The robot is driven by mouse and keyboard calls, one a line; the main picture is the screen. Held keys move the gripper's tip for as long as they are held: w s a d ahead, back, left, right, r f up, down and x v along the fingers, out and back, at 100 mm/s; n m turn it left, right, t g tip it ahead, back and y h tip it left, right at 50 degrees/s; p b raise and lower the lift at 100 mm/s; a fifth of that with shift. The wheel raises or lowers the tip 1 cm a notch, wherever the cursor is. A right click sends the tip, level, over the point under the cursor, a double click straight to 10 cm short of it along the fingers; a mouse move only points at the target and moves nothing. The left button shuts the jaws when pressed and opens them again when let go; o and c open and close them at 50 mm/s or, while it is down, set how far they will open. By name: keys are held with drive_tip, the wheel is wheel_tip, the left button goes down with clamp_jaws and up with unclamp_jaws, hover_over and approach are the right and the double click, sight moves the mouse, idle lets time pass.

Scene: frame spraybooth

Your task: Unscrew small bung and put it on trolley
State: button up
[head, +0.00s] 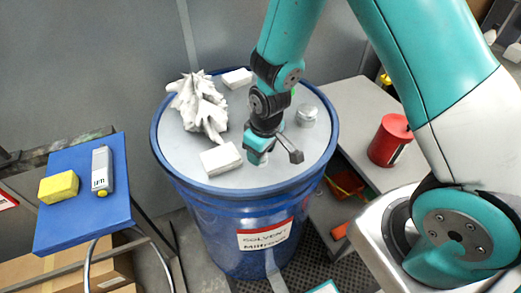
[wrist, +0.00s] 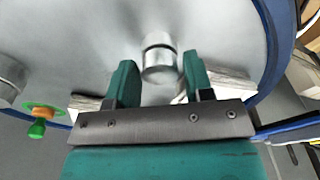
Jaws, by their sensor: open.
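The drum (head: 195,170) is blue, with a grey lid and a "SOLVENT" label. In the wrist view a small silver bung (wrist: 160,58) stands on the lid between the tips of my open gripper (wrist: 158,80), with a gap to each finger. In the head view my gripper (head: 277,155) is low over the lid's front part and mostly hides this bung. A wider silver bung (head: 307,115) sits farther right on the lid; it also shows at the left edge of the wrist view (wrist: 10,80). The trolley (head: 80,222) has a blue top and stands at left.
Crumpled white cloth (head: 200,105) and white blocks (head: 221,158) (head: 237,77) lie on the lid. An orange and green item (wrist: 38,120) is near the wider bung. The trolley holds a yellow sponge (head: 58,187) and a grey device (head: 102,170); its front is clear. A red can (head: 390,140) stands right.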

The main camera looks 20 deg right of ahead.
drive_tip(key=m, duration=0.4)
drive_tip(key=m+h, duration=0.1)
drive_tip(key=m, duration=0.3)
drive_tip(key=shift+m, duration=0.4)
drive_tip(key=c, duration=0.6)
drive_tip(key=n, duration=0.4)
drive_tip(key=shift+n+y, duration=0.3)
drive_tip(key=shift+n, duration=0.1)
drive_tip(key=shift+n, duration=0.7)
drive_tip(key=n, duration=0.3)
drive_tip(key=shift+y, duration=0.3)
